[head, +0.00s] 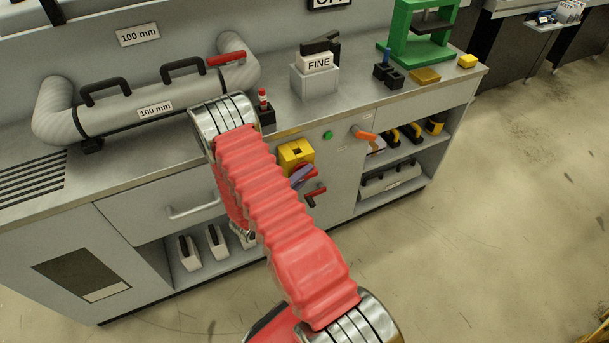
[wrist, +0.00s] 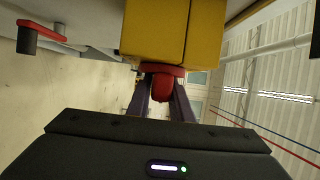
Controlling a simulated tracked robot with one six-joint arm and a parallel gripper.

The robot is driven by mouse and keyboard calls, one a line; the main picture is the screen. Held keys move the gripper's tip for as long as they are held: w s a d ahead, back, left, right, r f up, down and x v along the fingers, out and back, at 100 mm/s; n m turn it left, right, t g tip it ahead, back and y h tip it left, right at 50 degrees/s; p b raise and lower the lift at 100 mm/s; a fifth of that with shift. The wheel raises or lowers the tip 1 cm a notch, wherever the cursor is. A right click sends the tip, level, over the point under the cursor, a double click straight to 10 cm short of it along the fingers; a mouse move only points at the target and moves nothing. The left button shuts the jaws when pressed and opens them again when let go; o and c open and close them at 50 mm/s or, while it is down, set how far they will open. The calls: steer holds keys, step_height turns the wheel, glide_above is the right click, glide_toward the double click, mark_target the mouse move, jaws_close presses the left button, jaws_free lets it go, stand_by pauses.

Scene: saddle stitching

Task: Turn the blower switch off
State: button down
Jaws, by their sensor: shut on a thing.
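The yellow switch box (head: 294,153) with a red knob is on the front of the grey bench, taken here to be the blower switch. In the wrist view the yellow box (wrist: 173,32) fills the top middle, and its red knob (wrist: 162,86) shows just below it. My gripper (wrist: 162,97) has its two dark purple fingers on either side of the red knob, shut on it. In the head view my gripper (head: 301,177) is small and partly behind my red-sleeved arm. Any switch markings cannot be read.
A red-handled crank (head: 316,195) sits just below the box and also shows in the wrist view (wrist: 40,33). A drawer handle (head: 193,210) sticks out left.

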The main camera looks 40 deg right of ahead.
steer(key=c, duration=1.6)
jaws_free()
steer(key=shift+f, duration=0.1)
steer(key=shift+a, duration=0.15)
steer(key=a, duration=0.4)
steer(key=s+a, duration=0.1)
steer(key=a, duration=0.8)
steer(key=shift+s+a+f, duration=0.15)
steer(key=shift+a, duration=0.1)
